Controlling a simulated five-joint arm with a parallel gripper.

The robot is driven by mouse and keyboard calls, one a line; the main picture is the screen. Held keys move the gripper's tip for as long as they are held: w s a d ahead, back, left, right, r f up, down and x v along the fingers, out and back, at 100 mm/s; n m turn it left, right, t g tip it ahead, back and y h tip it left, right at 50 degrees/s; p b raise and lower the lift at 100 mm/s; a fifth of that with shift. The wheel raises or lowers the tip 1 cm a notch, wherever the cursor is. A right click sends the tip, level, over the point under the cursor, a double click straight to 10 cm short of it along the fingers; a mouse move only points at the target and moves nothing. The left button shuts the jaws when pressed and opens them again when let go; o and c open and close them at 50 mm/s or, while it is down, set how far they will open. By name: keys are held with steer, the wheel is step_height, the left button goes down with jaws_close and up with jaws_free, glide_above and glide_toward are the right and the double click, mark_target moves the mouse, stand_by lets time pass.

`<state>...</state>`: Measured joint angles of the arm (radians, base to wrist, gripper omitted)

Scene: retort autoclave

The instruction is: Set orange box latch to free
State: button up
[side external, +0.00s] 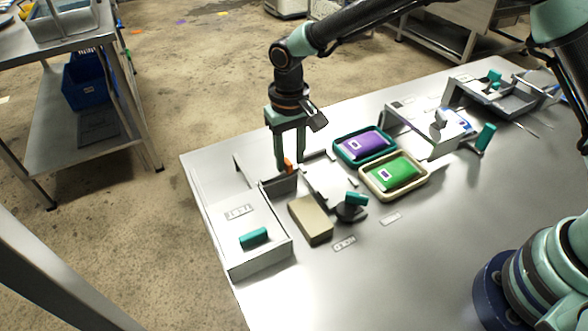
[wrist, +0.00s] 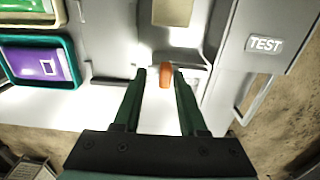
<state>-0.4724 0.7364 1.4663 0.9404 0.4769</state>
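A small orange latch (side external: 288,165) stands at the back of the low grey metal box fixture (side external: 279,185). In the wrist view the orange latch (wrist: 166,76) appears upright between the fingertips, a little nearer the right one. My gripper (side external: 291,160) points down over the fixture with its two green fingers apart. In the wrist view my gripper (wrist: 160,76) is open, with visible gaps on both sides of the latch. I cannot tell whether the fingertips are level with the latch or above it. No latch position marking is readable.
A box with a teal handle (side external: 254,238) and a TEST label (wrist: 264,44) stands beside the fixture. A tan block (side external: 310,220) and a teal-topped knob (side external: 355,199) are in front. Trays with purple (side external: 364,145) and green (side external: 394,173) pouches lie right.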

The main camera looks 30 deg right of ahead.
mark_target(289, 160)
steer(key=shift+a, duration=0.1)
steer(key=shift+r, duration=0.3)
step_height(289, 160, up, 12)
steer(key=shift+f, duration=0.25)
stand_by(0.3)
steer(key=s+d+r+t, duration=0.1)
steer(key=s+d+r, duration=0.1)
steer(key=d+r, duration=0.3)
steer(key=s+d+r+t, duration=0.2)
steer(key=s+d+r, duration=0.1)
steer(key=d, duration=0.4)
steer(key=s+d+f+t, duration=0.1)
steer(key=s+d+t, duration=0.1)
steer(key=s+d, duration=0.8)
steer(key=shift+d+f+t, duration=0.2)
steer(key=shift+f+t, duration=0.1)
steer(key=shift+f, duration=0.05)
